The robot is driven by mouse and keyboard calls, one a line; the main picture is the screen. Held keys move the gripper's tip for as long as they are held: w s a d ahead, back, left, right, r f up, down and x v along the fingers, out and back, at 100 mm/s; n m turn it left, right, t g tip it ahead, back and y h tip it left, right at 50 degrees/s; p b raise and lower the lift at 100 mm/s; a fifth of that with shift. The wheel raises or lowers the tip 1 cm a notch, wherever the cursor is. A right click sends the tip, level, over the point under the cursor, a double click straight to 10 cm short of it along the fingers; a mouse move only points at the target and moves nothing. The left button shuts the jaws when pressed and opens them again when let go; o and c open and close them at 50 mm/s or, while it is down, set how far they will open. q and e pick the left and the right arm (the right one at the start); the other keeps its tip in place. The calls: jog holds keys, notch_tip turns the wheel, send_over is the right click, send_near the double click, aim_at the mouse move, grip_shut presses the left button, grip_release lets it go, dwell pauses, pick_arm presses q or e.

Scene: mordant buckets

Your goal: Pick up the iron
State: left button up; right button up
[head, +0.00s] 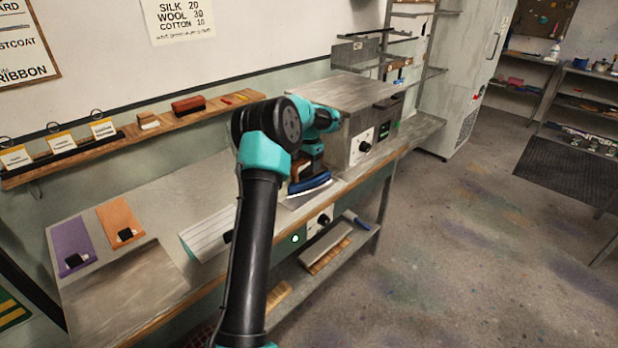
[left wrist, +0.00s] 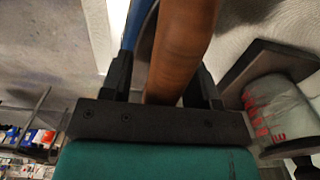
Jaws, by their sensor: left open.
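The iron (head: 311,184) stands on the bench, with a blue body and a pale metal plate at its base. My left arm partly hides it in the head view. My left gripper (head: 312,153) is right at the iron's handle, coming from above. In the left wrist view, the brown wooden handle (left wrist: 182,45) lies between the two dark fingers of my left gripper (left wrist: 162,80), which are open around it. A strip of the blue body shows beside the handle. My right gripper is in neither view.
A grey box with dials (head: 362,130) stands close behind the iron. A striped pale board (head: 207,232) lies left of my arm. Purple (head: 72,240) and orange (head: 119,222) swatches lie farther left. A wooden wall shelf (head: 160,127) runs along the back.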

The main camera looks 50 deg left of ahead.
pick_arm(q)
jog(key=shift+f, duration=0.25)
dwell(0.5)
grip_shut()
dwell(0.5)
jog(key=shift+r, duration=0.1)
dwell(0.8)
